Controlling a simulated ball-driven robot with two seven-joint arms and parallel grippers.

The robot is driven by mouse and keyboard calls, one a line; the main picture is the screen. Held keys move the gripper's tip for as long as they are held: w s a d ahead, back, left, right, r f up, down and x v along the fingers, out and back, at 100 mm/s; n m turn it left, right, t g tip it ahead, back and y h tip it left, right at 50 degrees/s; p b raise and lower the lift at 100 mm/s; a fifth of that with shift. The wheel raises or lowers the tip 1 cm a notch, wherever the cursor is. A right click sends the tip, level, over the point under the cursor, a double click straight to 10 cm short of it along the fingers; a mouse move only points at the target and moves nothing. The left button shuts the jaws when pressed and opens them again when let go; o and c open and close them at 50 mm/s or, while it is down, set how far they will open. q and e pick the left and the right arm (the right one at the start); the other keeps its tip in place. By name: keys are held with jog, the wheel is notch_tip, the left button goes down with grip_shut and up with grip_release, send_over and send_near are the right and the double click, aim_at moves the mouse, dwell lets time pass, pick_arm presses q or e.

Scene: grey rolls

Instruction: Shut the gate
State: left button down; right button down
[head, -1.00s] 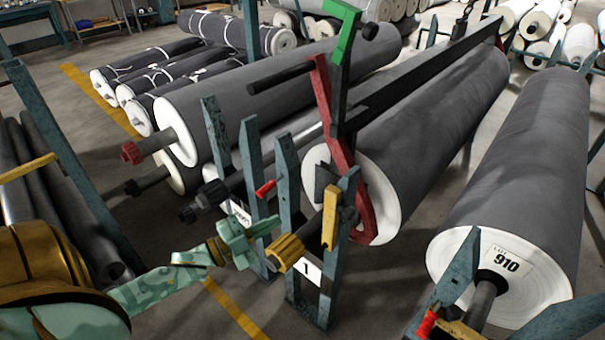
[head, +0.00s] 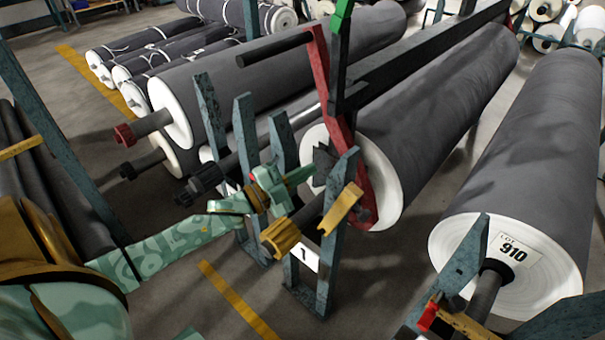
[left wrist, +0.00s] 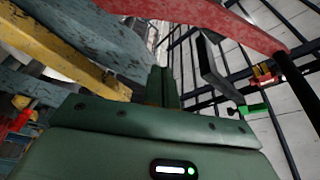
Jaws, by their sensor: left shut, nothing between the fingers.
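The gate is a short yellow bar (head: 341,208) on the right teal post (head: 330,250) of the stand marked 1. It slants, upper end to the right, and does not lie level across the posts. The shaft of a grey roll, with a yellow collar (head: 281,236), passes between the posts. My left gripper (head: 303,175) is shut and empty, its tips above the shaft, behind and left of the gate. I cannot tell if it touches anything. In the left wrist view, the shut fingers (left wrist: 163,86) point up beside a teal post (left wrist: 95,35) and a yellow bar (left wrist: 60,55).
A red bent arm (head: 335,130) and a dark beam (head: 420,55) stand close behind my left gripper. A left-hand post (head: 283,140) and a black-ended shaft (head: 205,183) are near its arm. A roll labelled 910 (head: 515,190) rests at right. Floor in front is clear.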

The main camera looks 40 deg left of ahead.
pick_arm(q)
jog(key=shift+a+f, duration=0.3)
jog(key=shift+a, duration=0.4)
pick_arm(e)
jog(key=shift+s+a+f, duration=0.2)
jog(key=shift+f, duration=0.15)
jog(key=shift+s+d, duration=0.1)
dwell(0.5)
pick_arm(q)
jog(key=shift+d+f, duration=0.1)
